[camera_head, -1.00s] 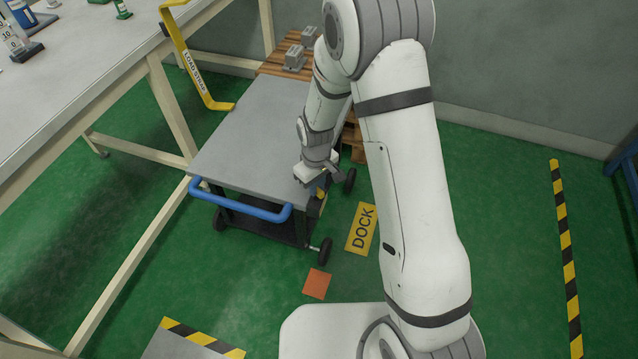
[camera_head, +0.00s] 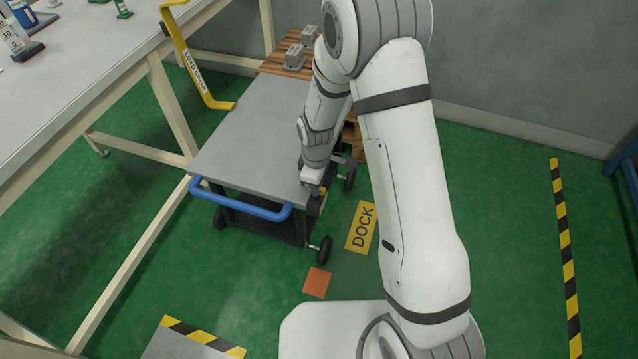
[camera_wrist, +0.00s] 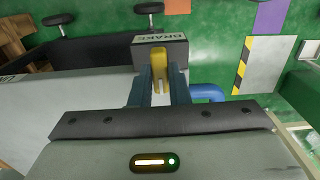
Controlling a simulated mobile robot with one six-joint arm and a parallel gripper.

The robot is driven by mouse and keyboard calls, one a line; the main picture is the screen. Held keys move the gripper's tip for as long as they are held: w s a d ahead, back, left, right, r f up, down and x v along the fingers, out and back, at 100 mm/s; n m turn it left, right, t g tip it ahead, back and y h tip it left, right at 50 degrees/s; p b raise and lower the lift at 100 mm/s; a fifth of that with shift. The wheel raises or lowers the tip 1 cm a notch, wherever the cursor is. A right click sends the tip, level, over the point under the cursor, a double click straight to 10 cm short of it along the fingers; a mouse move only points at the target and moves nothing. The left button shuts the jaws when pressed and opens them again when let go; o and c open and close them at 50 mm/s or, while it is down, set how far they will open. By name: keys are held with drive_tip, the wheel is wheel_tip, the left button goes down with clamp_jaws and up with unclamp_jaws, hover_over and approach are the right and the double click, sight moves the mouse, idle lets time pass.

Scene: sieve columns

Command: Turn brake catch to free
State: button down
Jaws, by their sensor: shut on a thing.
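The brake catch is a yellow lever (camera_wrist: 157,66) on a dark block marked BRAKE (camera_wrist: 160,41), on the side of the grey cart (camera_head: 250,125). In the wrist view my gripper (camera_wrist: 160,82) has its two dark fingers on either side of the lever, shut on it. In the head view my gripper (camera_head: 314,180) is low at the cart's right edge, near the front corner. The fingertips and the catch are small and mostly hidden there, so I cannot tell the catch's exact angle.
The cart has a blue handle (camera_head: 240,203) and black wheels (camera_head: 321,250). A yellow DOCK plate (camera_head: 361,226) and an orange square (camera_head: 316,282) are on the green floor. A long workbench (camera_head: 90,75) stands at left, and a pallet with grey blocks (camera_head: 295,57) behind.

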drive_tip(key=shift+s+d+f, duration=0.15)
drive_tip(key=shift+s, duration=0.05)
drive_tip(key=c, duration=1.4)
unclamp_jaws()
drive_tip(key=shift+w, duration=0.15)
wheel_tip(320, 180, up, 8)
drive_tip(key=shift+r+p, duration=0.1)
drive_tip(key=shift+p, duration=0.85)
drive_tip(key=s+d+r+m+t+p, duration=0.1)
drive_tip(key=s+d+r+m+p, duration=0.3)
drive_tip(key=r, duration=0.9)
drive_tip(key=s+d+r+m+p, duration=0.5)
drive_tip(key=s+r+p, duration=0.2)
drive_tip(key=r, duration=0.6)
drive_tip(key=s+d+r+m+t+p, duration=0.1)
drive_tip(key=s+d+r+m+p, duration=0.4)
drive_tip(key=s+r, duration=0.3)
wheel_tip(320, 180, up, 5)
drive_tip(key=shift+d+f+t+p, duration=0.15)
drive_tip(key=shift+t+p, duration=0.15)
drive_tip(key=shift+p, duration=0.55)
